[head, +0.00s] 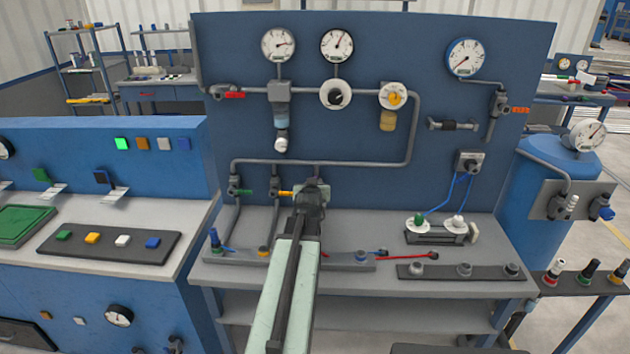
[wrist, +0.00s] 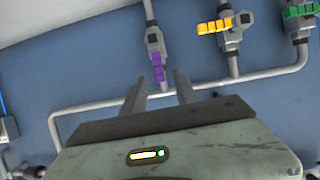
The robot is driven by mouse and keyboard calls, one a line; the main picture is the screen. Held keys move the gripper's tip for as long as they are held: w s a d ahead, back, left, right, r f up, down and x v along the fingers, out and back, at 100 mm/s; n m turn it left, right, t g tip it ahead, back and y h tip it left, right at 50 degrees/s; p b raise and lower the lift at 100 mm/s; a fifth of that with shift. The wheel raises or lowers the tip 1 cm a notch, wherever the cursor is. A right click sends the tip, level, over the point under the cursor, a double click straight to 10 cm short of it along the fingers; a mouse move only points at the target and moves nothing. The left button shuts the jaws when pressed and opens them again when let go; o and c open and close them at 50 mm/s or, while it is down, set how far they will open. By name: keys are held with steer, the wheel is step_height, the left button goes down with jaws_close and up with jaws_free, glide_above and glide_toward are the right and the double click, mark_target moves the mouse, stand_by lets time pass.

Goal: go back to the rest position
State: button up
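My gripper (head: 311,188) is in front of the blue panel (head: 330,130) in the head view, beside the yellow valve handle (head: 286,193), with my arm reaching forward over the bench. In the wrist view my gripper (wrist: 161,76) has its two fingers apart with no object visibly clamped. A purple valve handle (wrist: 158,67) shows between the finger lines; I cannot tell how close it is. The head view hides this purple handle behind my gripper. The yellow handle (wrist: 214,27) and a green handle (wrist: 300,10) lie to its right in the wrist view.
Grey pipes (head: 320,162) and several gauges are fixed to the panel. The bench (head: 345,283) below holds a dark strip with knobs (head: 458,271) and a fixture with blue wires (head: 438,233). A blue console (head: 100,150) stands left and a blue tank (head: 545,200) right.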

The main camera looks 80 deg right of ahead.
steer(key=shift+a+r, duration=0.15)
steer(key=shift+a, duration=0.25)
steer(key=shift+s, duration=0.1)
